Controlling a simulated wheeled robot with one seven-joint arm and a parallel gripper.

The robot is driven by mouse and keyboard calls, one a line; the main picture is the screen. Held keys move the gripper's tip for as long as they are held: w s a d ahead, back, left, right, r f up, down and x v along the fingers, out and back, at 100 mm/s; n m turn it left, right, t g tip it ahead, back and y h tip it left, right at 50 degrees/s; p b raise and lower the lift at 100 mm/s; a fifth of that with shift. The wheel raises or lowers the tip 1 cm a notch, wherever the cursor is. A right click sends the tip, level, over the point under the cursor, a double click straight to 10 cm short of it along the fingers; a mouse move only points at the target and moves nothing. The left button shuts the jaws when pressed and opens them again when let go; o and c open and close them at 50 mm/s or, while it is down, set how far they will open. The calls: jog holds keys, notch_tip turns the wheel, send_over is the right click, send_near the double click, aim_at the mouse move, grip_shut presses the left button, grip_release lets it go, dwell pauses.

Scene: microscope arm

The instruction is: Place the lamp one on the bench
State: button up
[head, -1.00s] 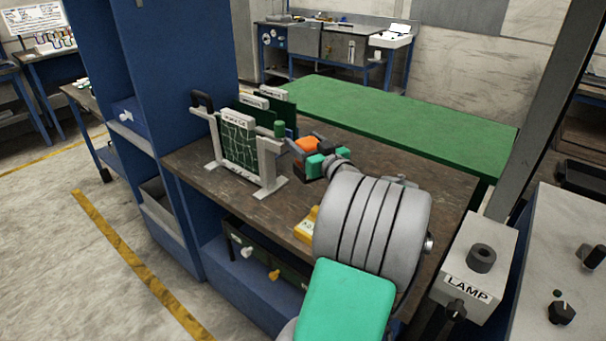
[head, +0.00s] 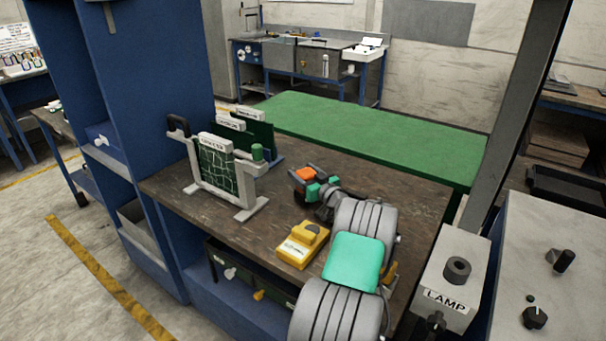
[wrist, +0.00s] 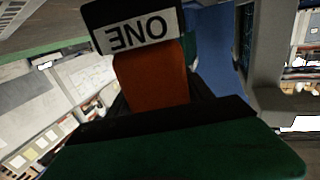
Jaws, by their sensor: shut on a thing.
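Lamp one is an orange block (wrist: 152,75) with a dark cap and a white label reading ONE, upside down in the wrist view. My gripper (head: 306,178) is shut on it. In the head view the orange part (head: 307,173) shows between dark jaws, over the brown bench top (head: 285,212), right of the board rack. I cannot tell whether the lamp touches the bench. The lamp's lower part is hidden by my gripper in the wrist view.
A white rack with green boards (head: 217,170) stands left on the bench. A yellow device (head: 303,244) lies near the front edge, close to my arm. A grey box labelled LAMP (head: 455,265) stands at right. A green table (head: 380,140) lies behind. Bare bench shows between rack and yellow device.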

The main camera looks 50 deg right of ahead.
jog(key=shift+f, duration=0.5)
jog(key=shift+f+b, duration=0.35)
jog(key=shift+b, duration=0.15)
